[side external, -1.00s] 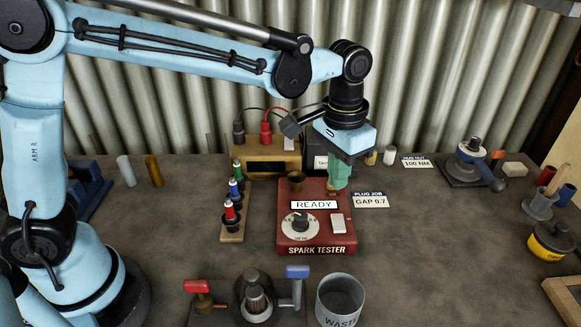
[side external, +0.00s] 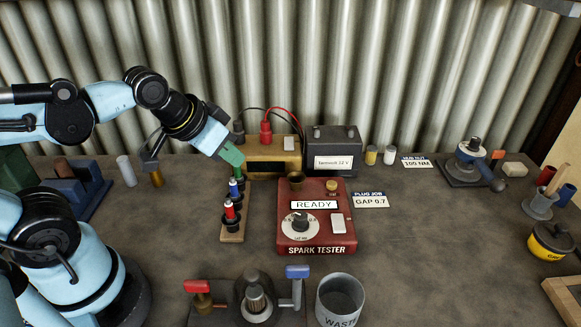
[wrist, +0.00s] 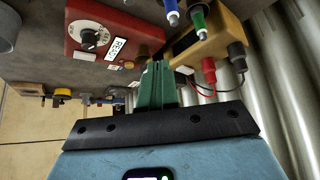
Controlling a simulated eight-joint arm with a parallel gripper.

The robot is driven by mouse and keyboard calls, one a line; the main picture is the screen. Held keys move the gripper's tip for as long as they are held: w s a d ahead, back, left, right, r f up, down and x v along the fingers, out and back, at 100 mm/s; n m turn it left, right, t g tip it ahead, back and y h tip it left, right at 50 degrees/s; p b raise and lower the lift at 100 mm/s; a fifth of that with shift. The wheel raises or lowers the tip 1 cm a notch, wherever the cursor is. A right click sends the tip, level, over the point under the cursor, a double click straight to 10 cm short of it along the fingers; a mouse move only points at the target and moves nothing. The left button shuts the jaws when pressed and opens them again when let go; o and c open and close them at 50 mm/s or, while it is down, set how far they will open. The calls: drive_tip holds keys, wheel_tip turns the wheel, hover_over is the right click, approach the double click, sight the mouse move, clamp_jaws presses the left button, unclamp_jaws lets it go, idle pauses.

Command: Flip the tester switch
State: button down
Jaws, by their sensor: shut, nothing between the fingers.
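The red spark tester (side external: 290,236) stands on the bench with a READY label, a dial (side external: 300,227) and a white rocker switch (side external: 338,223) at its front right. In the wrist view the fingers (wrist: 157,72) are together and point toward the bench items.
A wooden rack (side external: 233,230) holds coloured plugs left of the tester. Behind stand a yellow box (side external: 272,163) with red and black leads and a dark battery (side external: 334,155). A waste tin (side external: 340,298) and a clamp fixture (side external: 255,297) are in front.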

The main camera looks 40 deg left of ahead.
drive_tip(key=shift+s+a+f, duration=0.15)
drive_tip(key=shift+s, duration=0.05)
drive_tip(key=w+d+r+m+g+h, duration=0.1)
drive_tip(key=w+d+r+m+g, duration=0.1)
drive_tip(key=d, duration=0.6)
drive_tip(key=w+d+r+m+g+h, duration=0.1)
drive_tip(key=w+d+r+m+g, duration=0.1)
drive_tip(key=w+d+m, duration=0.3)
drive_tip(key=d+r+m, duration=0.1)
drive_tip(key=d+m, duration=0.1)
drive_tip(key=d, duration=0.1)
drive_tip(key=shift+d+g, duration=0.15)
drive_tip(key=shift+g, duration=0.15)
drive_tip(key=shift+w, duration=0.1)
hover_over(340, 226)
drive_tip(key=f, duration=1.1)
drive_tip(key=shift+s+a+f, duration=0.3)
drive_tip(key=shift+s+f, duration=0.1)
drive_tip(key=shift+f, duration=0.9)
